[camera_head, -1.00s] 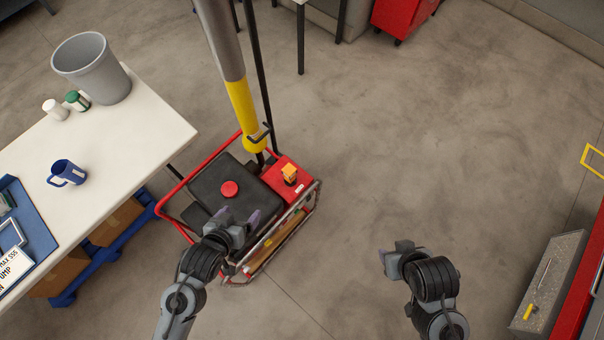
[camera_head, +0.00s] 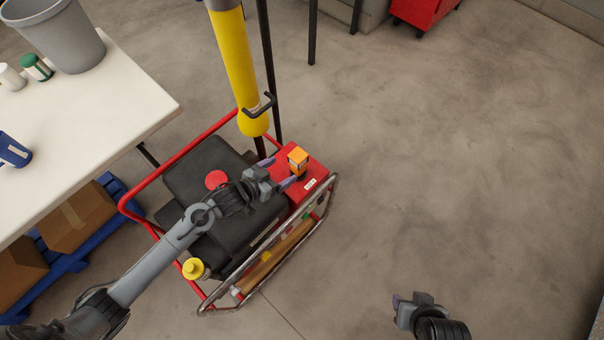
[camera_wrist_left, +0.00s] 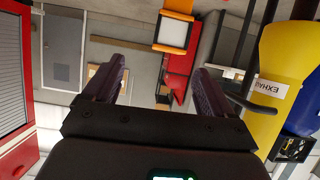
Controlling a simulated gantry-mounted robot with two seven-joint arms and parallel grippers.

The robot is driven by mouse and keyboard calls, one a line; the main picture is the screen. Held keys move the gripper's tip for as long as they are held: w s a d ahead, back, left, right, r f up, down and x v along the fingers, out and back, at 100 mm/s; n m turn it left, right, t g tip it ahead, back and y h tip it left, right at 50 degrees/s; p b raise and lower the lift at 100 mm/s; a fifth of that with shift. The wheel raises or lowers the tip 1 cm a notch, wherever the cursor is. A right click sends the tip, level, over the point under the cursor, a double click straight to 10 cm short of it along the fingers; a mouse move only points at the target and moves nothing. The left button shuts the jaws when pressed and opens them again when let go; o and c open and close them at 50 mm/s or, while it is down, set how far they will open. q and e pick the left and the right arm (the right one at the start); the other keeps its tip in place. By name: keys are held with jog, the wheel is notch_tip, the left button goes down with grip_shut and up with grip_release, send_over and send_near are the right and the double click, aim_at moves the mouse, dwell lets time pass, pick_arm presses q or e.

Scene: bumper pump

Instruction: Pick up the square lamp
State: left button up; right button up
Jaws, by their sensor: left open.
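The square lamp (camera_head: 298,157) is a small orange block on a dark base, standing on the red panel of the pump machine (camera_head: 316,174). My left gripper (camera_head: 278,173) is open, just left of the lamp and apart from it, with its fingers pointing towards it. In the left wrist view, the lamp (camera_wrist_left: 173,32) shows its orange frame and pale face beyond the two open fingers (camera_wrist_left: 158,85). Nothing is between the fingers. My right gripper (camera_head: 402,300) is low on the right over bare floor, far from the lamp; its opening is unclear.
A yellow exhaust hose (camera_head: 233,60) hangs close behind the lamp, beside a dark pole. The machine has a red tubular frame (camera_head: 150,167) and a round red cap (camera_head: 216,179). A white table (camera_head: 110,115) stands at left. The floor at right is clear.

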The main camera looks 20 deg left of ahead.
aim_at(293, 161)
pick_arm(q)
jog(key=shift+w+f+b, duration=0.85)
jog(key=shift+w+b, duration=0.1)
jog(key=shift+b, duration=0.15)
jog(key=b+x, duration=0.1)
jog(key=x, duration=0.4)
jog(key=shift+w+r+b, duration=0.15)
jog(key=shift+w+b, duration=0.1)
jog(key=shift+b, duration=0.1)
jog(key=shift+w+d+f+b, duration=0.1)
jog(key=shift+w+f+b, duration=0.2)
jog(key=shift+w+f, duration=0.05)
jog(key=b+x, duration=0.1)
jog(key=x, duration=0.2)
jog(key=shift+w+f+b, duration=0.1)
jog(key=shift+w+b, duration=0.05)
jog(key=shift+b, duration=0.15)
jog(key=shift+w+d+f, duration=0.1)
jog(key=shift+w+d, duration=0.05)
jog(key=shift+w, duration=0.3)
pick_arm(e)
notch_tip(293, 161, down, 8)
jog(key=shift+d, duration=0.15)
jog(key=shift+r, duration=0.1)
pick_arm(q)
grip_shut()
